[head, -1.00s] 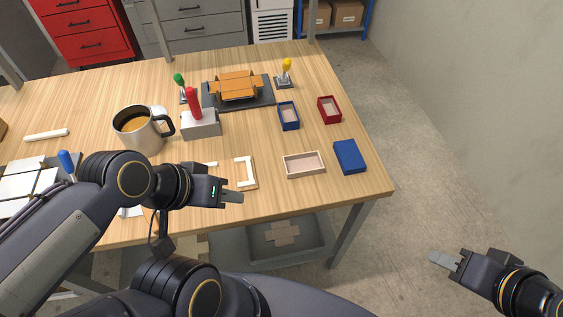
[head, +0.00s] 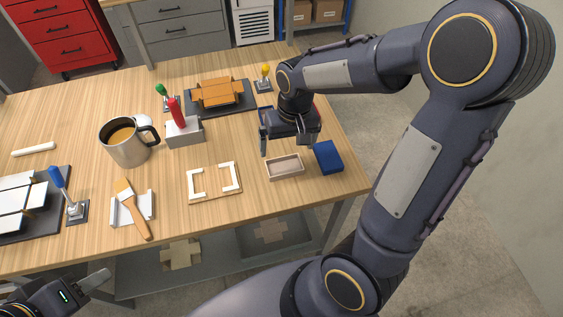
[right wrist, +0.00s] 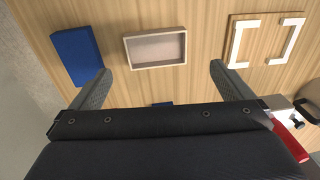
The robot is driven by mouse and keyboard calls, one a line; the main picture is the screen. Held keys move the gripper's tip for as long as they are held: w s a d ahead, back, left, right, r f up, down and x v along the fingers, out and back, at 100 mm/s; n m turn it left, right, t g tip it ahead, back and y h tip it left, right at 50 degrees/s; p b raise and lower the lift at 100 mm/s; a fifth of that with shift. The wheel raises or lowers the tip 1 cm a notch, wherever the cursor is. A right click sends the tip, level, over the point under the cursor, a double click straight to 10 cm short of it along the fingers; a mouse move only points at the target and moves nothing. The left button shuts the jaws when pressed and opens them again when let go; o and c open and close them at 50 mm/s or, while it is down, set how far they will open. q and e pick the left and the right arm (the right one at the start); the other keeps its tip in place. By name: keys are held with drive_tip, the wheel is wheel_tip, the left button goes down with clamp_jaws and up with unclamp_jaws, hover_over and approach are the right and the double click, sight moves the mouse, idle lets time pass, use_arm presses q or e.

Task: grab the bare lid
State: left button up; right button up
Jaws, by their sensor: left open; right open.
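The bare lid (head: 285,167) is a small unpainted beige tray, lying open side up on the bench near its right front edge. It also shows in the right wrist view (right wrist: 155,49). My right gripper (head: 290,145) is open and empty above and just behind the lid. In the right wrist view its two fingers (right wrist: 160,73) are spread wider than the lid, which lies just past their tips. My left gripper (head: 93,283) is open and empty off the bench's front edge at the lower left.
A blue block-like piece (head: 328,157) sits close right of the lid. A wooden board with white corner brackets (head: 214,184) lies to its left.

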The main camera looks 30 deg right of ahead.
sight(284, 168)
drive_tip(key=shift+g+h, duration=0.3)
drive_tip(key=shift+h, duration=0.1)
drive_tip(key=f, duration=0.3)
drive_tip(key=w+f+p, duration=0.1)
drive_tip(key=f, duration=0.5)
drive_tip(key=shift+w+f, duration=0.3)
drive_tip(key=shift+f, duration=0.05)
drive_tip(key=shift+r, duration=0.1)
drive_tip(key=c, duration=0.7)
